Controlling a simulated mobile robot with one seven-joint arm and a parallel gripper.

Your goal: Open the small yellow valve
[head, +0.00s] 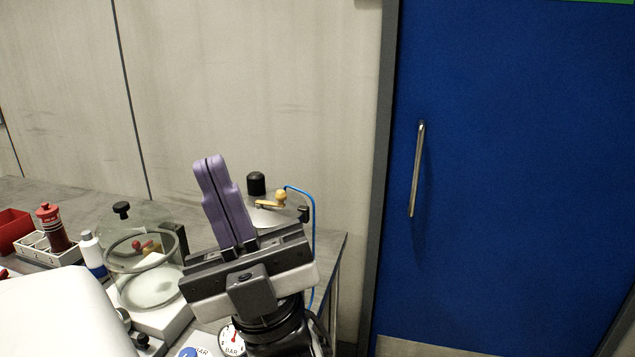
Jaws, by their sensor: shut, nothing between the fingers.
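The small yellow valve (273,200) sits on top of a grey metal dome (266,216) at the back right of the bench. Its handle points to the left and its rounded yellow knob is at the right. My gripper (208,160) has purple fingers pointing up and slightly left. The fingers are shut with nothing between them. In the picture they are to the left of the valve, apart from it. My gripper body hides the lower part of the dome.
A blue tube (314,230) runs from near the valve down the right side. A black knob (256,184) stands behind the valve. A glass jar (145,265), a bottle (92,250) and a red bin (12,229) stand left. A blue door (510,170) is at right.

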